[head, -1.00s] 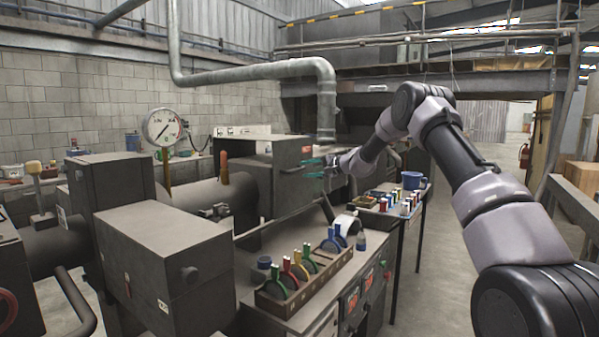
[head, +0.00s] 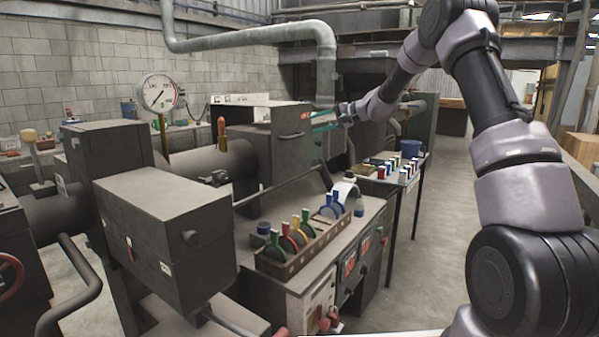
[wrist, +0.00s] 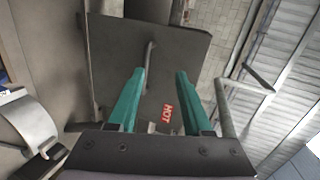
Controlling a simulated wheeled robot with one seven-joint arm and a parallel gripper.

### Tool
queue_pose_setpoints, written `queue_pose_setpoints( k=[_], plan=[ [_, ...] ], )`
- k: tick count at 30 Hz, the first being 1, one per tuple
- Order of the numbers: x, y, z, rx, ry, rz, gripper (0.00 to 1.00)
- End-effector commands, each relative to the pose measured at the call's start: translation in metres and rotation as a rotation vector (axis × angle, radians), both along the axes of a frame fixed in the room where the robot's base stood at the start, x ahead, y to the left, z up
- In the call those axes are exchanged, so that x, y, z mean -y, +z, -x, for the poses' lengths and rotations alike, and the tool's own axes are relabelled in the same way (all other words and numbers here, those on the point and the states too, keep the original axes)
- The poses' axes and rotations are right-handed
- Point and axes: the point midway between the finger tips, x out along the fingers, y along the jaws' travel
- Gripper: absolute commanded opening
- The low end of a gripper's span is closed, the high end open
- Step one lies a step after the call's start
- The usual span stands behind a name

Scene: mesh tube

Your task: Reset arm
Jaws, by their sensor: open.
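My gripper (head: 324,120) is at the end of my raised arm, beside the dark metal box with a red label (head: 277,140) in the head view. In the wrist view my gripper (wrist: 160,90) shows two green fingers spread apart with nothing between them. Behind the fingers is a dark plate or door (wrist: 185,55) with a bar handle (wrist: 149,62) and a red "HOT" label (wrist: 167,114). I cannot tell how far the fingertips are from the plate.
A wooden rack of coloured tools (head: 301,247) sits on the bench below. A small table (head: 395,168) with a blue mug (head: 410,149) stands under my arm. A pressure gauge (head: 158,93) rises at left. The aisle floor (head: 445,215) at right is clear.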

Motion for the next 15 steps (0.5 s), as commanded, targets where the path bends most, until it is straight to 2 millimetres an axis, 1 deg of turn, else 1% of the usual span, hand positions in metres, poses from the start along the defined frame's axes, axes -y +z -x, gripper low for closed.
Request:
queue_pose_setpoints(
  k=[1,2,3,5,6,8,9,10,11,12,14,15],
  plan=[
    [0.0,0.022,0.023,0.005,0.019,0.042,0.5],
    [0.0,0.031,0.037,0.001,0.03,0.068,0.5],
    [0.001,0.042,0.055,-0.004,0.042,0.104,0.5],
    [0.003,0.056,0.084,-0.013,0.058,0.157,0.5],
    [0.006,0.065,0.103,-0.017,0.067,0.193,0.5],
    [0.011,0.076,0.131,-0.024,0.074,0.248,0.5],
    [0.015,0.083,0.151,-0.027,0.077,0.284,0.5],
    [0.018,0.087,0.166,-0.032,0.078,0.311,0.5],
    [0.021,0.092,0.181,-0.035,0.078,0.338,0.5],
    [0.026,0.096,0.2,-0.038,0.078,0.374,0.5],
    [0.035,0.102,0.23,-0.042,0.073,0.427,0.5],
    [0.041,0.105,0.25,-0.044,0.067,0.461,0.5]
  ],
)
